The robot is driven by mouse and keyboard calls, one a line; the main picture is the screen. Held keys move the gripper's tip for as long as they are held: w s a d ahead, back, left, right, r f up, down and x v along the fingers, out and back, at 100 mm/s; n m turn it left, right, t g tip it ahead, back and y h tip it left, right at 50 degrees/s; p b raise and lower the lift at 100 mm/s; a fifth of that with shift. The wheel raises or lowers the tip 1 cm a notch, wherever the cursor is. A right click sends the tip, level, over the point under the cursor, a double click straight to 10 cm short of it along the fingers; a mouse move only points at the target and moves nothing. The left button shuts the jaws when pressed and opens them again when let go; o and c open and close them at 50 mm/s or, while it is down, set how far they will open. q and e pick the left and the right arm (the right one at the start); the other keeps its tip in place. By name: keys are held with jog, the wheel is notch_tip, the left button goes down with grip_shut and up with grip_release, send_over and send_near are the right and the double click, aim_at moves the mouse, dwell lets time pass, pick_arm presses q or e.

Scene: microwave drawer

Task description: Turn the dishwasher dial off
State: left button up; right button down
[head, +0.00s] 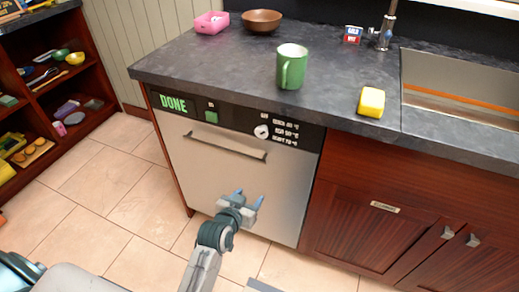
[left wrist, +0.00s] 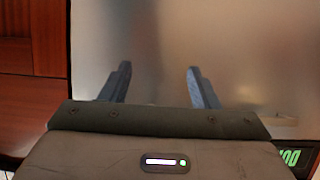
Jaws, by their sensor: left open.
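The dishwasher (head: 235,170) has a pale steel door, which is shut, under the counter. Its black control strip carries a green DONE display, a green button (head: 211,116) and a round white dial (head: 261,131) with a dark mark, beside printed temperature labels. My left gripper (head: 249,197) is open and empty in front of the lower door, well below the dial. In the left wrist view its two fingers (left wrist: 158,68) stand apart before the blurred door, and part of the DONE display (left wrist: 288,157) shows upside down. The dial is not visible there. My right gripper is not in view.
The door handle (head: 224,145) sticks out below the control strip. A green mug (head: 290,70), a yellow block (head: 371,102), a brown bowl (head: 262,20) and a pink container (head: 211,23) stand on the dark counter (head: 200,75). Wooden cabinets (head: 370,225) adjoin on the right.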

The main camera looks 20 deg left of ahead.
aim_at(260, 134)
pick_arm(q)
notch_tip(260, 134, up, 17)
jog(key=s+t+b, duration=0.2)
jog(key=t+b, duration=0.1)
jog(key=t, duration=0.2)
jog(key=w, duration=1.1)
jog(key=shift+w+d+r, duration=0.1)
jog(key=shift+d+r, duration=0.1)
jog(key=shift+d, duration=0.15)
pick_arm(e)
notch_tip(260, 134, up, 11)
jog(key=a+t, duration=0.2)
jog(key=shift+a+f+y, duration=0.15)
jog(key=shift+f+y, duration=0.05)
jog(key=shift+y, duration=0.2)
pick_arm(q)
jog(key=c, duration=1)
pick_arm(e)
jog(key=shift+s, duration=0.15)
